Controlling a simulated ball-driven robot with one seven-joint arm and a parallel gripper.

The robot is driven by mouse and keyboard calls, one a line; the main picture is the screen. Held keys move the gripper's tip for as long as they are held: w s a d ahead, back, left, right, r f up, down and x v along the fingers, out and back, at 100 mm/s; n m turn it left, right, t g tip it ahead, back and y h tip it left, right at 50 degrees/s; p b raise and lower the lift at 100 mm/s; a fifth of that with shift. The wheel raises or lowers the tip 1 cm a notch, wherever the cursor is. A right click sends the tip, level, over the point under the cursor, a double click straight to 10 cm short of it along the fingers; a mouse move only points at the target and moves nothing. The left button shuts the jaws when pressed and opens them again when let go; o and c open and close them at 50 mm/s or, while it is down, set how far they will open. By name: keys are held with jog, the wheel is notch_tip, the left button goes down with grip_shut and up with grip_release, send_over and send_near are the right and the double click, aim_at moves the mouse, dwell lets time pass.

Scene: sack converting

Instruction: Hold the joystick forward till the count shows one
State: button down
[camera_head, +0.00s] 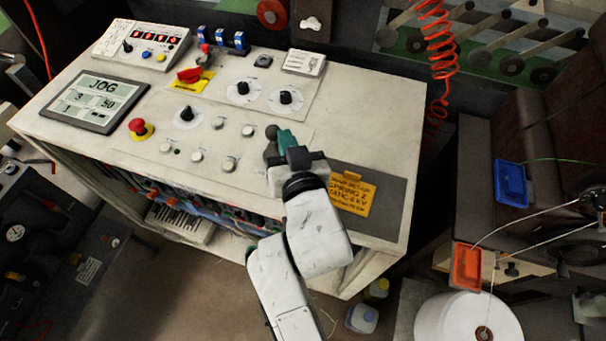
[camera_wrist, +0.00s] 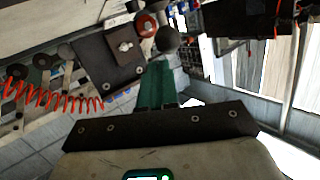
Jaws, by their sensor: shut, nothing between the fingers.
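The joystick (camera_head: 271,132) has a dark ball knob and stands on the right part of the pale control desk. In the wrist view its dark ball (camera_wrist: 167,39) shows just past my fingertips. My gripper (camera_head: 286,137) has green fingers, shut and empty, right beside the joystick on its right. The fingers also show in the wrist view (camera_wrist: 158,68). I cannot tell whether they touch the joystick. The screen (camera_head: 97,101) on the desk's left reads JOG, with 3 and 50 below. A box (camera_head: 142,45) at the back left has several red-lit windows, too small to read.
A red emergency button (camera_head: 137,126), several push buttons, dark knobs (camera_head: 243,88) and a red switch (camera_head: 189,75) stand left of my gripper. A yellow label (camera_head: 352,192) lies on the desk's right. A coiled red hose (camera_head: 437,45) hangs behind.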

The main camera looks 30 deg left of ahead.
jog(key=r+b+v, duration=0.1)
jog(key=r+v, duration=0.1)
jog(key=v, duration=0.8)
jog(key=shift+w+d+r, duration=0.15)
jog(key=shift+w+r, duration=0.05)
jog(key=shift+r, duration=0.05)
